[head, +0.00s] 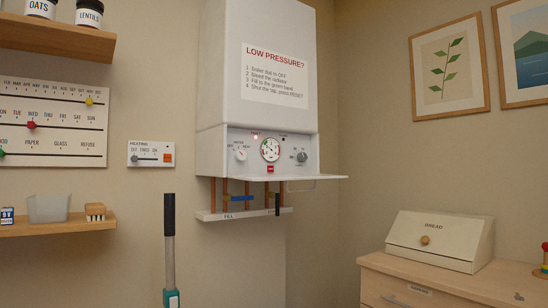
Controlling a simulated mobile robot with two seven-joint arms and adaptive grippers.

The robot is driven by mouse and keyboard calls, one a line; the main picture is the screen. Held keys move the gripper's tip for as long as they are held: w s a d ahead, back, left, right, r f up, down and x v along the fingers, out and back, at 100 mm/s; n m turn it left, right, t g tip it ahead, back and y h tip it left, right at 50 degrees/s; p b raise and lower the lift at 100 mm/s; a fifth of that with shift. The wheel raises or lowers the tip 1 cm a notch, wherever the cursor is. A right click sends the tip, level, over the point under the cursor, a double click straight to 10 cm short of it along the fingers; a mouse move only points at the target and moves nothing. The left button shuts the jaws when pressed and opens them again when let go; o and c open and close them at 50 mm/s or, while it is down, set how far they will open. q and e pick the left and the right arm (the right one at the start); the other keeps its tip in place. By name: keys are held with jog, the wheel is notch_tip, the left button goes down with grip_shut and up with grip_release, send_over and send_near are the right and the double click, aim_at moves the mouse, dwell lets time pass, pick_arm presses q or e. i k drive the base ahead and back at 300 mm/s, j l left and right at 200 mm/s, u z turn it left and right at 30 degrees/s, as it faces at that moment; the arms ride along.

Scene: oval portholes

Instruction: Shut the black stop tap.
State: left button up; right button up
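The black stop tap (277,205) is a small black lever under the white boiler (258,90). Its lever stands upright, in line with the copper pipes, at the right part of a pale strip labelled FILL (244,214). A blue lever (238,197) lies roughly level across the pipes to its left. The boiler's front panel has a round gauge (270,149), whose needle is too small to read, and a red button (270,169) below it. Neither of my grippers is in the head view.
A dark-handled pole with a teal lower part (170,250) stands in front, left of the pipes. A panel flap (316,178) juts out above the pipes. A wooden cabinet (430,285) with a bread box (440,240) is at right. Shelves (60,226) are at left.

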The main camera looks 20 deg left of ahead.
aim_at(276, 196)
jog(key=i+j+u, duration=0.15)
jog(key=i+j, duration=0.7)
jog(key=j, duration=0.1)
